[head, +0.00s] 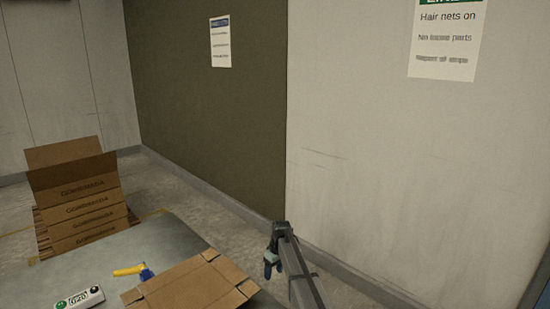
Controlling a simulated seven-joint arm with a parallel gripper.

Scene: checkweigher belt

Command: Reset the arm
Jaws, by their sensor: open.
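My gripper (270,268) is at the lower middle of the head view, at the end of my grey arm. It points down and is open; it is small here and I see nothing held in it. It is to the right of an open cardboard box (188,288) on the grey table (150,243). From this view I cannot tell its height above the table or its distance from the box.
A yellow and blue tool (130,270) lies on the table left of the box. A control box with a green button (80,300) is at the table's front left. Stacked cardboard cartons (85,210) stand behind the table. Walls with signs (220,42) close off the back.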

